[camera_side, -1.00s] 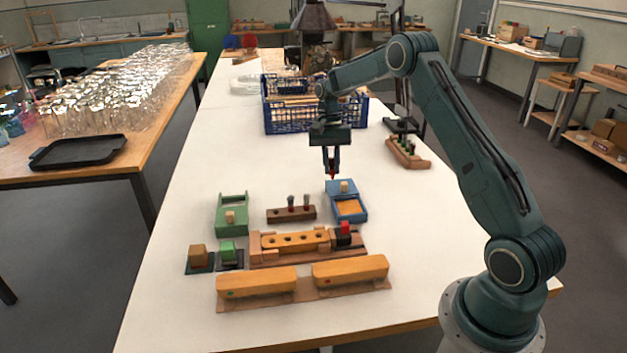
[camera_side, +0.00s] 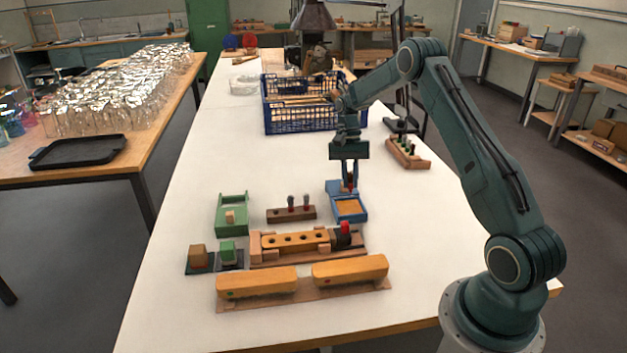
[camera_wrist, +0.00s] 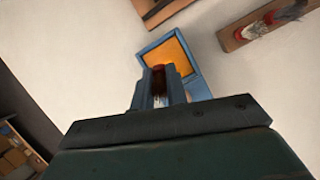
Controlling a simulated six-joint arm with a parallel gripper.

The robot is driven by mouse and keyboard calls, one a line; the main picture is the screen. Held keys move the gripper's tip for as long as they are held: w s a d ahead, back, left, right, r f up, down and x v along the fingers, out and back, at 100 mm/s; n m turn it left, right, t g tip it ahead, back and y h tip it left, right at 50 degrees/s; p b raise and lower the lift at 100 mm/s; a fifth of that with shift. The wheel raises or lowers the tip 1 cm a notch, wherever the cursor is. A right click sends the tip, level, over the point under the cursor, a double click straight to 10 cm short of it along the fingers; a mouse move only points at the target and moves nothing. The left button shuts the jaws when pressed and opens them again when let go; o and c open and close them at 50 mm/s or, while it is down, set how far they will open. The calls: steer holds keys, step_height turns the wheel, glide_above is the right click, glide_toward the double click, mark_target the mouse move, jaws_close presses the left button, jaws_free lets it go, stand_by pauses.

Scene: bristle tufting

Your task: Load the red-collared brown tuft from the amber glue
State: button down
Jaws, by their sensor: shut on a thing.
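My gripper (camera_side: 350,183) is shut on the brown tuft (camera_wrist: 159,88), whose red collar (camera_wrist: 158,69) shows between the fingers in the wrist view. It points down over the rear part of the blue glue tray (camera_side: 361,217). The amber glue (camera_side: 348,207) fills the tray's front part, in front of the fingers in the side view. In the wrist view the amber glue (camera_wrist: 168,52) lies just beyond the collar. I cannot tell whether the tuft touches the tray. The fingers hide most of the tuft in the side view.
A brown rack (camera_side: 281,216) with dark, red-collared tufts stands left of the tray. A green tray (camera_side: 219,222) is further left. In front are a holed amber block (camera_side: 282,241) with a red knob (camera_side: 345,227) and two long amber blocks (camera_side: 350,271). A blue crate (camera_side: 290,122) stands behind.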

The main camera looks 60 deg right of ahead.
steer(key=shift+f, duration=2.15)
steer(key=shift+f, duration=0.55)
stand_by(0.5)
steer(key=shift+r, duration=0.1)
steer(key=shift+r, duration=3.45)
steer(key=shift+a, duration=0.1)
steer(key=s+a+f+n+g+h, duration=0.1)
steer(key=a+n+h, duration=0.3)
steer(key=a+n, duration=0.9)
steer(key=s+a+f, duration=0.1)
steer(key=a, duration=1.1)
steer(key=shift+a, duration=0.2)
